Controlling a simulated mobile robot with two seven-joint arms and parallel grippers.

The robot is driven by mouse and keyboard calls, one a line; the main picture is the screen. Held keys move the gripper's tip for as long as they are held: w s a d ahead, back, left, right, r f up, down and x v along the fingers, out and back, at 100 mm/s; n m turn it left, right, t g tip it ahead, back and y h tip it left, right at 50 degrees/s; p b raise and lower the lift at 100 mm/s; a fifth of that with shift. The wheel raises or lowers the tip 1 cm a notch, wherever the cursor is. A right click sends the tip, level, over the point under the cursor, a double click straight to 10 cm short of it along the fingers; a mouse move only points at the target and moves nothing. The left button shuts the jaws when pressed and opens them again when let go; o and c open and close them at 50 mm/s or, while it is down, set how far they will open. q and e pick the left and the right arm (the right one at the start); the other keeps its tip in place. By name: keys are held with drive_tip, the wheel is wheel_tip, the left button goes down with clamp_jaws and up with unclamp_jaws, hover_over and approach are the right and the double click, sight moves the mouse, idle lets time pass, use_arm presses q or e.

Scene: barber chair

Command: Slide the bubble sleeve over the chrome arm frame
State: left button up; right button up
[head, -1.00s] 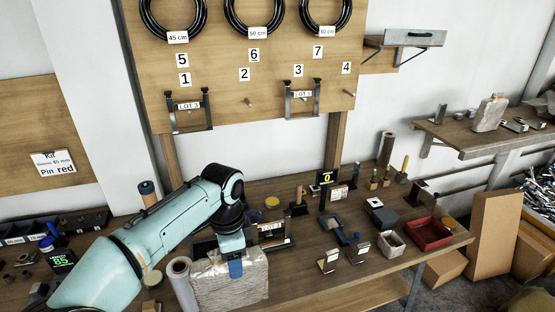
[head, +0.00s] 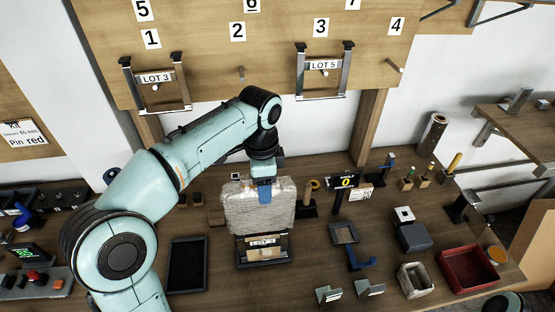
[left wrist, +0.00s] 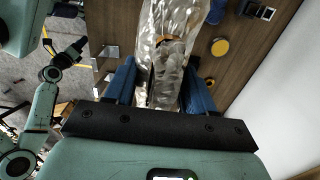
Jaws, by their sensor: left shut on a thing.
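My left gripper (head: 265,190) is shut on the bubble sleeve (head: 240,208), a pale crinkled translucent sleeve. In the left wrist view, the blue fingers of the left gripper (left wrist: 160,88) sit on both sides of the sleeve (left wrist: 178,30). The sleeve hangs upright over a dark stand (head: 280,262) on the bench. A labelled piece shows just below the sleeve; whether the chrome frame there reaches inside the sleeve is hidden. Two chrome arm frames, LOT 3 (head: 186,92) and LOT 5 (head: 300,75), hang on the board. My right arm shows in the left wrist view (left wrist: 40,105); its gripper's state is unclear.
A dark flat tray (head: 187,265) lies left of the stand. To the right are a grey square block (head: 344,233), a blue bracket (head: 362,262), a pale bin (head: 415,280) and a red tray (head: 468,268).

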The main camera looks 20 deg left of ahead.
use_arm(q)
drive_tip(key=shift+w+f, duration=0.1)
drive_tip(key=shift+w, duration=0.1)
drive_tip(key=shift+s+f, duration=0.3)
drive_tip(key=shift+s, duration=0.05)
drive_tip(key=shift+f, duration=0.25)
drive_tip(key=shift+w+f+b, duration=0.1)
drive_tip(key=shift+f+b, duration=2.85)
drive_tip(key=shift+f, duration=5.45)
use_arm(e)
drive_tip(key=s+f, duration=0.7)
drive_tip(key=shift+f+g, duration=0.4)
